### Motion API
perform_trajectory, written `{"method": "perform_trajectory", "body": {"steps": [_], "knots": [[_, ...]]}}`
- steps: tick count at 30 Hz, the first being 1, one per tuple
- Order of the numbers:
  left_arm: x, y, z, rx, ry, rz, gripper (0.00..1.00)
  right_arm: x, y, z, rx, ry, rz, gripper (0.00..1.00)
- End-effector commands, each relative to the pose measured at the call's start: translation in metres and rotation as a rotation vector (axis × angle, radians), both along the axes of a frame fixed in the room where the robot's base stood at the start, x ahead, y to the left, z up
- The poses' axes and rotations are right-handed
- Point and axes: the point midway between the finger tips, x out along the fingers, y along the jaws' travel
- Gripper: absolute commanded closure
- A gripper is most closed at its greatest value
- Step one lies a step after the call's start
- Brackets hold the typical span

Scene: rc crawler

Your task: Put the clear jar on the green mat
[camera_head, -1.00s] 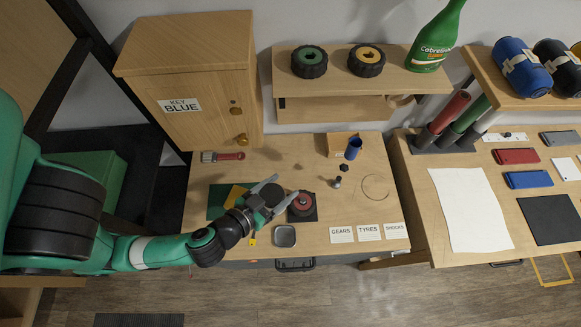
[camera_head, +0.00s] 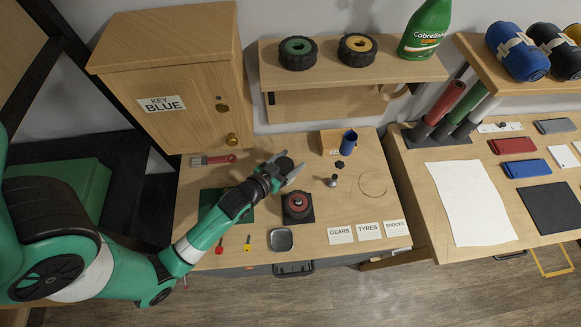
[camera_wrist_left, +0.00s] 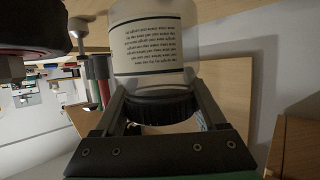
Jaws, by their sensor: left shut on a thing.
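My left gripper (camera_head: 290,172) is shut on the clear jar (camera_wrist_left: 155,45), with its fingers at the dark lid (camera_wrist_left: 160,107). In the left wrist view the jar has a cream printed label, which reads upside down. In the head view the dark lid (camera_head: 284,164) shows between the fingers; the clear body is hard to make out below it. The gripper is over the middle of the table, behind the red-centred wheel. The green mat (camera_head: 210,198) lies at the table's left, partly hidden by my left arm. My right gripper is not in view.
The red-centred wheel (camera_head: 297,205) sits on a black square. A small metal dish (camera_head: 281,240), a red key (camera_head: 219,247) and a yellow key (camera_head: 247,244) are near the front edge. A blue cup (camera_head: 349,142) stands at the back. A wooden cabinet (camera_head: 180,110) rises behind the left side.

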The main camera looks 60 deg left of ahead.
Motion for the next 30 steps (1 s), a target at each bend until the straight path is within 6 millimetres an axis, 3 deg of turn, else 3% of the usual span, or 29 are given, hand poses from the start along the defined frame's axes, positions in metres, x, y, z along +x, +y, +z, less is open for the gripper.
{"method": "perform_trajectory", "body": {"steps": [3, 10, 21, 22, 26, 30], "knots": [[0.003, 0.003, -0.006, 0.000, -0.001, 0.001, 0.95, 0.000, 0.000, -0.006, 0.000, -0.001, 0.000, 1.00], [0.005, 0.006, -0.042, 0.000, 0.000, -0.001, 0.95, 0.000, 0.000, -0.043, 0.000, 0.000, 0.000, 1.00], [0.005, 0.006, -0.042, 0.000, 0.000, -0.001, 1.00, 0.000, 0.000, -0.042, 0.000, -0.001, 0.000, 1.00], [0.005, 0.006, -0.041, -0.001, 0.001, -0.001, 0.22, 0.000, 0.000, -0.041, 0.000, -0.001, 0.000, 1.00], [0.005, 0.006, -0.041, -0.001, 0.001, -0.001, 0.00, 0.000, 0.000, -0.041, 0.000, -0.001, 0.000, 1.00], [0.005, 0.006, -0.041, -0.001, 0.001, -0.001, 0.00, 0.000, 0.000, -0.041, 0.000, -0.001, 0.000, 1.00]]}}
